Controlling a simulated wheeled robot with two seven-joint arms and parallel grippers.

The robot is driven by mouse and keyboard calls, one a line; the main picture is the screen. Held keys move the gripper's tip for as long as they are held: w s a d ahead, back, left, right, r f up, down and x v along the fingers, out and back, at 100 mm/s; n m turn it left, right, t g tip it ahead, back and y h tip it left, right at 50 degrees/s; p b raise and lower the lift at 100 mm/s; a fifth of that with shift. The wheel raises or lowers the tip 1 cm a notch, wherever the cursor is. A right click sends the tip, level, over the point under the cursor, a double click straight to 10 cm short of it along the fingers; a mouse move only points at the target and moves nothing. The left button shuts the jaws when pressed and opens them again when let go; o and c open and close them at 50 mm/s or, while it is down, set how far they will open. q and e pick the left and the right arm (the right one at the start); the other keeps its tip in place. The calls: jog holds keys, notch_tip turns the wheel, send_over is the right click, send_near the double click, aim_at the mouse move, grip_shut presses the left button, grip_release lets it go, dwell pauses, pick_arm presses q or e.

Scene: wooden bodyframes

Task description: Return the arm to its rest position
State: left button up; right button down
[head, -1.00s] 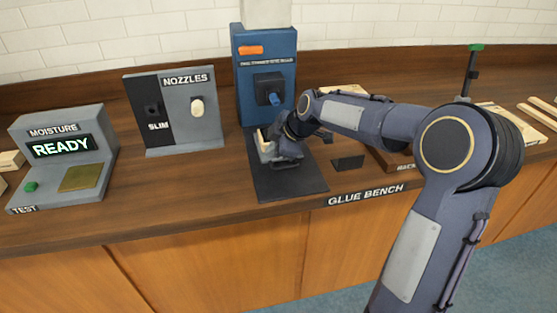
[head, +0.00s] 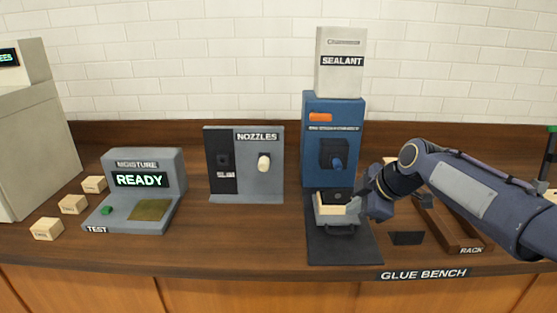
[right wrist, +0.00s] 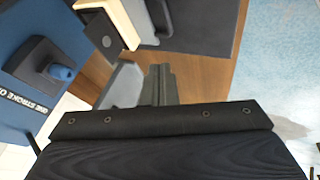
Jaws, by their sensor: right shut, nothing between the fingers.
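My right arm comes in from the right in the head view. Its gripper (head: 356,205) is beside the grey fixture (head: 338,215) under the blue glue dispenser (head: 332,145). The fixture holds a pale wooden block (head: 331,210). In the right wrist view the gripper's fingers (right wrist: 160,82) are together with nothing between them. That view also shows the dispenser (right wrist: 50,75) at the left and the pale block (right wrist: 105,12) at the top, apart from the fingers. My left gripper is not in view.
A grey moisture tester (head: 140,190) reading READY and a nozzle panel (head: 244,165) stand to the left. Several small wooden blocks (head: 73,204) lie near the tester. A wooden rack (head: 452,225) lies right of the dispenser, under my arm. The bench front between is clear.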

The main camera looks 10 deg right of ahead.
jog(key=s+a+f+m+p, duration=0.1)
jog(key=s+a+m+p, duration=0.1)
jog(key=s+m, duration=0.3)
jog(key=s+a+f+m+p, duration=0.2)
jog(key=s+m, duration=0.3)
jog(key=s, duration=0.8)
jog(key=s+a+f+m+g+p, duration=0.1)
jog(key=s+a+m, duration=0.3)
jog(key=s, duration=0.5)
jog(key=shift+a+f+m+y+p, duration=0.15)
jog(key=shift+a+m+y+p, duration=0.2)
jog(key=shift+m+p, duration=0.45)
